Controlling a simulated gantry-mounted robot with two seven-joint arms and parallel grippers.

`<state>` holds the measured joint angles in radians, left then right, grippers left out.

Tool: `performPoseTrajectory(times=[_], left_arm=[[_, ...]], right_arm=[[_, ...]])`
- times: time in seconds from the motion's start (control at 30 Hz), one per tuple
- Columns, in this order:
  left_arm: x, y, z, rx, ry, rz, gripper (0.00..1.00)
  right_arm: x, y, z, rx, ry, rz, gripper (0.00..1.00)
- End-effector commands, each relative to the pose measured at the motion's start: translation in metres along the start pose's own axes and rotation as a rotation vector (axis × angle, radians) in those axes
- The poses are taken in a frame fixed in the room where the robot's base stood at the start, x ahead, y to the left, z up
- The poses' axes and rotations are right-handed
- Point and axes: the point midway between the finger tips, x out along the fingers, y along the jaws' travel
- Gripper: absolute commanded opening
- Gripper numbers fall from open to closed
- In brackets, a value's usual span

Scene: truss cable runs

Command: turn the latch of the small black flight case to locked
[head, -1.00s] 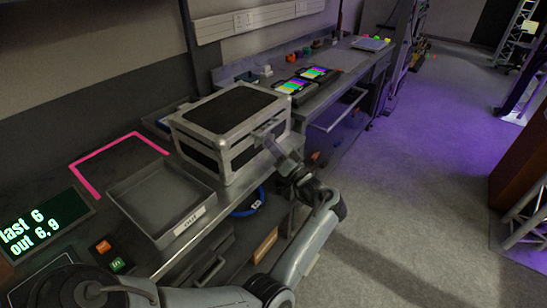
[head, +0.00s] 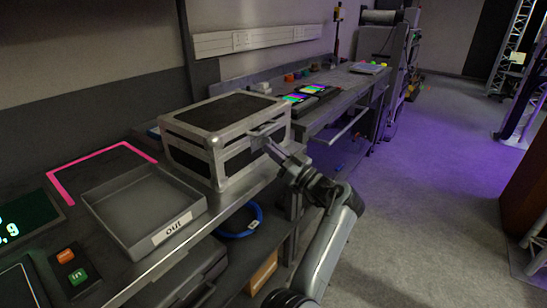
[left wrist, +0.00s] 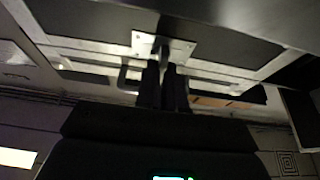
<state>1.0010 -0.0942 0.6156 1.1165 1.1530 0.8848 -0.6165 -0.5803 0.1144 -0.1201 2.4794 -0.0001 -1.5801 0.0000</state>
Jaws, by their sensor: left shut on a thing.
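The small black flight case (head: 232,109) has silver edges and stands closed on the bench. In the left wrist view its front (left wrist: 85,22) fills the top of the picture. The latch (left wrist: 163,44) shows there as a pale plate with a small part reaching down between my fingertips. My left gripper (head: 266,141) is at the front face of the case. In the left wrist view my left gripper (left wrist: 163,68) is shut on the latch; the fingers hide most of the held part, so its turn angle cannot be told. My right gripper is not in view.
A grey tray marked "out" (head: 170,231) lies left of the case, beside a pink outline (head: 62,190) and orange and green buttons (head: 72,266). A blue cable coil (head: 251,224) is on the shelf below. The aisle floor (head: 400,200) at right is clear.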

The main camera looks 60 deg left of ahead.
Motion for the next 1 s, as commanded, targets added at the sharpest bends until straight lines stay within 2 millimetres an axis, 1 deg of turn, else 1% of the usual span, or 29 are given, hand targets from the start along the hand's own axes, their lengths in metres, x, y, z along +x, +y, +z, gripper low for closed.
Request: performPoseTrajectory(times=[0.43, 0.47, 0.6, 0.87, 1.0], left_arm=[[0.0004, 0.0001, -0.0002, -0.011, -0.001, -0.003, 0.00], [0.0004, 0.0001, -0.0002, -0.010, -0.001, -0.003, 0.13], [0.0003, 0.0001, -0.0001, -0.010, 0.000, -0.003, 0.34], [0.0000, 0.0002, -0.0001, -0.009, 0.000, -0.003, 0.34], [-0.0056, 0.0006, -0.0003, -0.008, -0.002, -0.001, 0.34]], right_arm=[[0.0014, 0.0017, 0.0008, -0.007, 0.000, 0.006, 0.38], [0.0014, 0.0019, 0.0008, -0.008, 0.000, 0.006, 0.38], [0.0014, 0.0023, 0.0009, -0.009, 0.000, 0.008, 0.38], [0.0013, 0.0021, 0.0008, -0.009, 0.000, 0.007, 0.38], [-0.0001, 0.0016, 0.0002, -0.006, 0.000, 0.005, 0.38]])
